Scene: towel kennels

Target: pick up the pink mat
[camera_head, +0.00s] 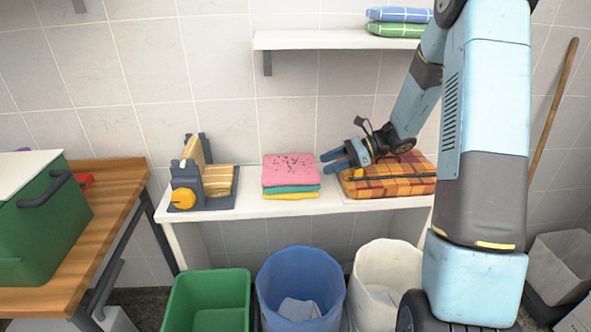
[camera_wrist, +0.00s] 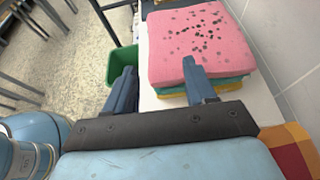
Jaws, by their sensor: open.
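The pink mat (camera_head: 290,170) is a folded pink cloth with dark specks. It lies on top of a stack, over a teal cloth (camera_head: 291,188) and a yellow cloth (camera_head: 291,195), on the white shelf table. In the wrist view the pink mat (camera_wrist: 190,40) is just beyond the fingers. My gripper (camera_head: 328,162) is open and empty, just right of the stack and above the orange checked cloth (camera_head: 385,178). In the wrist view my gripper (camera_wrist: 158,75) has its right finger overlapping the picture of the mat's near edge; whether they touch I cannot tell.
A grey and yellow device (camera_head: 203,180) stands left of the stack. Green (camera_head: 207,300), blue (camera_head: 300,275) and white bins (camera_head: 387,270) stand below in front. A wall shelf (camera_head: 340,40) with folded cloths hangs above. A wooden table (camera_head: 115,195) with a green box (camera_head: 40,220) is at left.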

